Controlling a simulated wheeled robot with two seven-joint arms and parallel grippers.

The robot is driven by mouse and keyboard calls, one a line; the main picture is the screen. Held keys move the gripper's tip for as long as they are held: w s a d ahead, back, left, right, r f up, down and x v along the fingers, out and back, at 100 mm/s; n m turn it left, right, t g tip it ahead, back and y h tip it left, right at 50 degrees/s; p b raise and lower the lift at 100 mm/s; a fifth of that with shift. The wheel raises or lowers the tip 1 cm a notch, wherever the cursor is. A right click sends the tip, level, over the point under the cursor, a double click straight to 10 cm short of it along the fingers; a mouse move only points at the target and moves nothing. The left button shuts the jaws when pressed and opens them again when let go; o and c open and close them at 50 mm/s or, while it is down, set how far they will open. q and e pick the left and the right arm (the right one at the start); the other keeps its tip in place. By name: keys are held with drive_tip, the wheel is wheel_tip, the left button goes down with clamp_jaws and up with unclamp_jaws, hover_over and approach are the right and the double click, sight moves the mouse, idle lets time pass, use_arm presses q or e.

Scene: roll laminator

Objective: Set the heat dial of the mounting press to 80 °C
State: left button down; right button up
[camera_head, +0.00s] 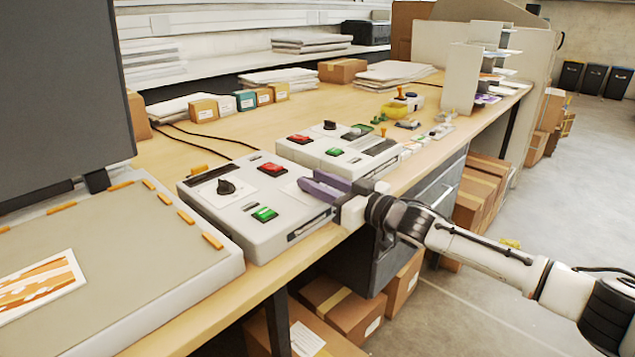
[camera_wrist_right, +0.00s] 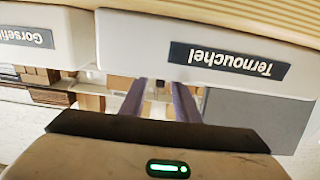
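Two white control boxes stand side by side on the bench. The nearer box (camera_head: 228,212) has a black dial (camera_head: 226,187), a red switch (camera_head: 272,169) and a green switch (camera_head: 264,214). The farther box (camera_head: 365,165) has a similar black dial (camera_head: 330,125). I cannot tell which dial is the mounting press's heat dial; no scale is readable. My left gripper is out of view.
A flat press bed (camera_head: 110,265) with a raised dark lid (camera_head: 60,80) stands left of the nearer box. The wrist view shows upside-down labels, "Ternouchel" (camera_wrist_right: 228,60) and a cut-off "Gorsefi" (camera_wrist_right: 26,37). Cardboard boxes (camera_head: 345,305) sit under the bench.

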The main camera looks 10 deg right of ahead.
clamp_jaws()
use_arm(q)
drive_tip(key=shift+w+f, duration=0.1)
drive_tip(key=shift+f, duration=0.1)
use_arm(e)
drive_tip(key=shift+f, duration=0.15)
drive_tip(key=shift+s+a+f+m+t+h+b, duration=0.1)
drive_tip(key=shift+s+a+m+t+h+b, duration=0.1)
drive_tip(key=shift+m+t+h+b, duration=0.55)
drive_tip(key=shift+a+m+t+h, duration=0.2)
drive_tip(key=shift+m+t+h, duration=0.25)
drive_tip(key=shift+m+h, duration=1.2)
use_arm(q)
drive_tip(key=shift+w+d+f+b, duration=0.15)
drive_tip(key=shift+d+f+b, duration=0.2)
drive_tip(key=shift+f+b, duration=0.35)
use_arm(e)
drive_tip(key=shift+m+t+h, duration=0.3)
drive_tip(key=shift+m+h, duration=0.2)
drive_tip(key=shift+h, duration=1.3)
drive_tip(key=shift+r+h, duration=0.2)
drive_tip(key=shift+h, duration=0.1)
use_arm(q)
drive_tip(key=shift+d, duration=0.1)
use_arm(e)
unclamp_jaws()
